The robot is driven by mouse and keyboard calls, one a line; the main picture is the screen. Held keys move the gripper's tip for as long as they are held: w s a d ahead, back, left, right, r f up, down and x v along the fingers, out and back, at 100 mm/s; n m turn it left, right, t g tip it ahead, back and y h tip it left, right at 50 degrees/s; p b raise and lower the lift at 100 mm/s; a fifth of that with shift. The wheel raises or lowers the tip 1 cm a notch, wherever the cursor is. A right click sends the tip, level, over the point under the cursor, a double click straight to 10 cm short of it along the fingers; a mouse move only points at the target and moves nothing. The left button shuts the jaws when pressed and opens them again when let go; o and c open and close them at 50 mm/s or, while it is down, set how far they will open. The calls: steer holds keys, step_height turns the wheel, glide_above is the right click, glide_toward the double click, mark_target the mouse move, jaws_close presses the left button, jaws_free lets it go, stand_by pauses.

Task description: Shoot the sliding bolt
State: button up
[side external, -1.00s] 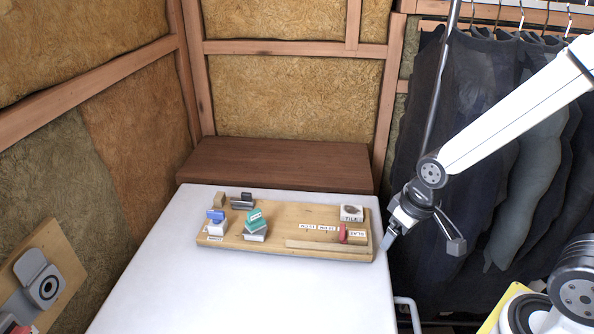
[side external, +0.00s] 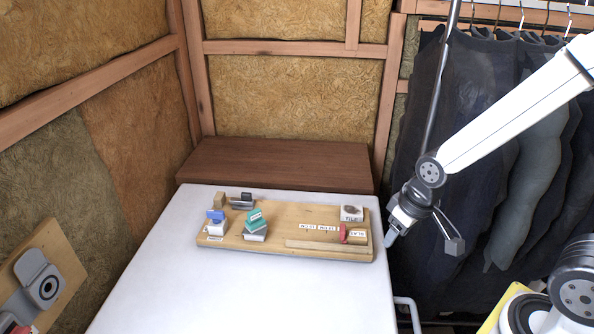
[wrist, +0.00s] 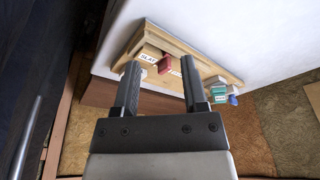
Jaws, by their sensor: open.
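A wooden board (side external: 280,217) lies on the white table and carries several small fittings. Near its right end, a red tab (side external: 342,233) stands up by the pale rail along its front edge, beside a white label (side external: 357,234). This tab looks like the bolt's handle. My gripper (side external: 389,239) is just off the board's right end, apart from the tab. In the wrist view my gripper (wrist: 160,68) is open and empty. The red tab (wrist: 165,64) appears between the fingertips but farther off. The bolt's socket cannot be made out.
Left on the board stand a teal-topped block (side external: 255,226) and a blue-topped block (side external: 215,217). A round-faced block (side external: 351,213) sits at the back right. Dark garments (side external: 490,130) hang behind my arm. The white table (side external: 230,290) is clear in front.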

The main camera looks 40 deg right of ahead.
steer(key=w+m, duration=0.1)
steer(key=m+t+y, duration=0.3)
steer(key=m+y, duration=0.5)
steer(key=m, duration=1.2)
glide_toward(248, 193)
steer(key=s+a, duration=0.1)
steer(key=s, duration=0.1)
steer(key=s+a+f, duration=0.1)
steer(key=s, duration=0.2)
steer(key=s+a+f, duration=0.1)
steer(key=s, duration=0.2)
steer(key=shift+s+f, duration=0.1)
steer(key=shift+f, duration=0.1)
steer(key=w+m+t, duration=0.1)
steer(key=w+m, duration=0.1)
steer(key=w+d+f+m+t+y, duration=0.1)
steer(key=w+m, duration=0.1)
steer(key=w, duration=0.1)
steer(key=w+m+t, duration=0.2)
steer(key=shift+w+d+f, duration=0.2)
steer(key=shift+w, duration=0.1)
steer(key=shift+w+a, duration=0.1)
steer(key=shift+x, duration=3.75)
steer(key=shift+a, duration=0.1)
